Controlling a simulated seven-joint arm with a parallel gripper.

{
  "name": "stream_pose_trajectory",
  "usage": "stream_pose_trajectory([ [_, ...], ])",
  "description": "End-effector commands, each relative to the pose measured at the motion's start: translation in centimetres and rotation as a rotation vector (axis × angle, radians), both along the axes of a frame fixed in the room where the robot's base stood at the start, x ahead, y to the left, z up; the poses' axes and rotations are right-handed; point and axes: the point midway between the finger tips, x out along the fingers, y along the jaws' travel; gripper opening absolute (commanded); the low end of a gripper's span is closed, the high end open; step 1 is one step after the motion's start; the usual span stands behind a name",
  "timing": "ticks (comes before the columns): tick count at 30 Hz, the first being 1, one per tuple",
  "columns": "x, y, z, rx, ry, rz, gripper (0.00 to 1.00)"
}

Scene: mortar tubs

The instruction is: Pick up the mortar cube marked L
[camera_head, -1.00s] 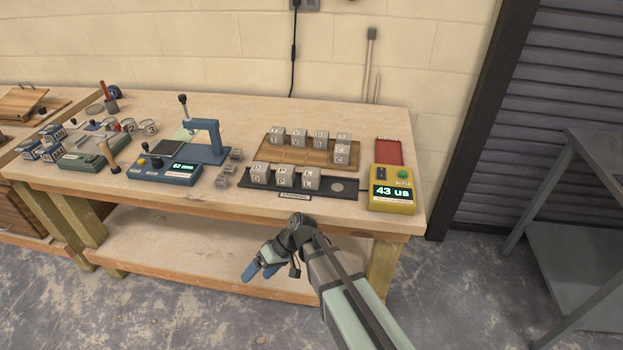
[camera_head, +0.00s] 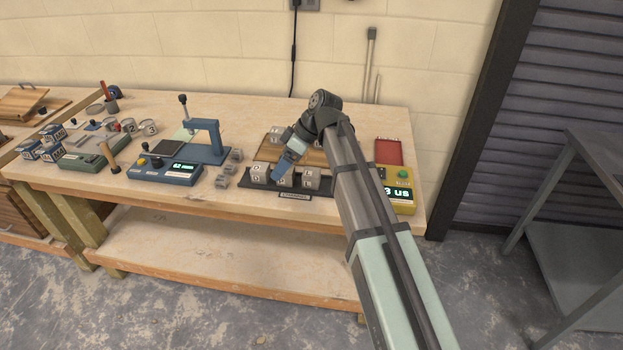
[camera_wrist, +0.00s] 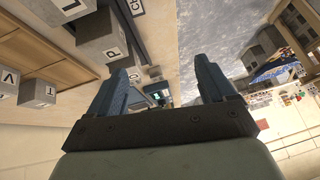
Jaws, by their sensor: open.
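Three grey mortar cubes stand in a row on a dark strip (camera_head: 324,187) on the bench. The right-hand one, the L cube (camera_head: 311,178), is in clear view, though its letter is too small to read now. My gripper (camera_head: 283,168) is open and empty; its blue fingers cover part of the middle cube in the head view, left of the L cube. In the wrist view my open gripper (camera_wrist: 165,80) has nothing between its fingers. A cube with a P-like mark (camera_wrist: 97,45) is left of the fingers there. A cut-off cube (camera_wrist: 60,6) has an L-like mark.
A wooden tray (camera_head: 268,155) with more cubes lies behind the strip, partly hidden by my arm. A yellow meter (camera_head: 402,200) stands right, a blue press (camera_head: 205,150) and scale (camera_head: 168,172) left. Loose small cubes (camera_head: 222,182) lie between.

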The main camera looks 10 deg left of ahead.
Motion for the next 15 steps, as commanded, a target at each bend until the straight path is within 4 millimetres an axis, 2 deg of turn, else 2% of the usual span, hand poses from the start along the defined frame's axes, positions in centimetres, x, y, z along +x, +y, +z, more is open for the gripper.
stream_pose_trajectory([
  [1,1.9,-2.4,1.2,-0.028,-0.035,-0.002,0.83],
  [3,3.6,-5.3,2.4,-0.069,-0.074,0.003,0.83],
  [7,5.6,-9.5,4.1,-0.127,-0.122,0.010,0.83],
  [11,6.4,-11.7,5.0,-0.159,-0.147,0.014,0.83],
  [15,6.6,-12.0,4.4,-0.170,-0.151,0.018,0.83],
])
